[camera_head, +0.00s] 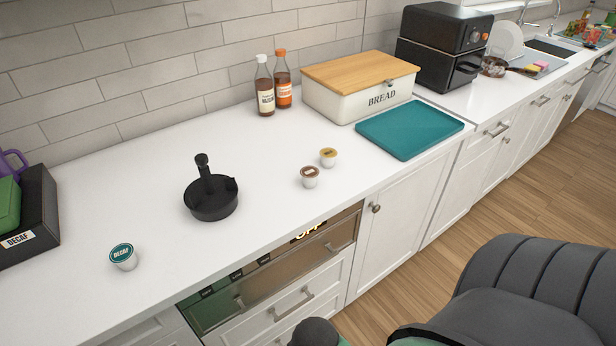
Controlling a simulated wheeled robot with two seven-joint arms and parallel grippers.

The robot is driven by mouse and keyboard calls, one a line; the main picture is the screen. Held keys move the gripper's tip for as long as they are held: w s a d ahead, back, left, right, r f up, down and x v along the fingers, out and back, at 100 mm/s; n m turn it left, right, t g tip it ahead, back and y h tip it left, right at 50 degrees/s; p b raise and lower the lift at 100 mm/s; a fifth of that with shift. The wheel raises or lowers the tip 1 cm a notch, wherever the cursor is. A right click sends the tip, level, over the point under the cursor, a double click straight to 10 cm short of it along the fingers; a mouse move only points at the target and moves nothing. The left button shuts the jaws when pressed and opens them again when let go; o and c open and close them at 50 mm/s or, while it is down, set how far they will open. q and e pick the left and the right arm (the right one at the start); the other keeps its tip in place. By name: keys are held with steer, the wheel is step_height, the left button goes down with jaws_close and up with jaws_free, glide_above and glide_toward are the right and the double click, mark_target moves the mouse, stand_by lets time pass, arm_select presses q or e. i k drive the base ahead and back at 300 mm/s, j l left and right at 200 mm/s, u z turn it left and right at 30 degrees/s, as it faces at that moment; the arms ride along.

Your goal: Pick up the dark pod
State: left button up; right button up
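Three small coffee pods stand on the white counter. The darkest-lidded one has a brown lid and a white cup: the dark pod (310,177), near the counter's front edge at the middle. Right behind it and to the right is a gold-lidded pod (328,158), close beside it. A teal-lidded pod marked DECAF (124,257) stands apart at the front left. Neither of my grippers is in view. All three pods are unobstructed.
A black round holder with an upright post (211,202) stands left of the dark pod. Behind are two syrup bottles (265,85), a bread box (358,97) and a teal board (410,128). A black tray (42,215) with a DECAF label is at far left. The counter around the pods is clear.

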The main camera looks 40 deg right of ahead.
mark_target(309, 175)
steer(key=k+l, duration=0.1)
steer(key=l, duration=0.35)
steer(key=k+l, duration=0.15)
steer(key=l, duration=0.3)
steer(key=k+l, duration=0.1)
steer(key=l, duration=0.35)
steer(key=k+l, duration=0.1)
steer(key=l, duration=0.35)
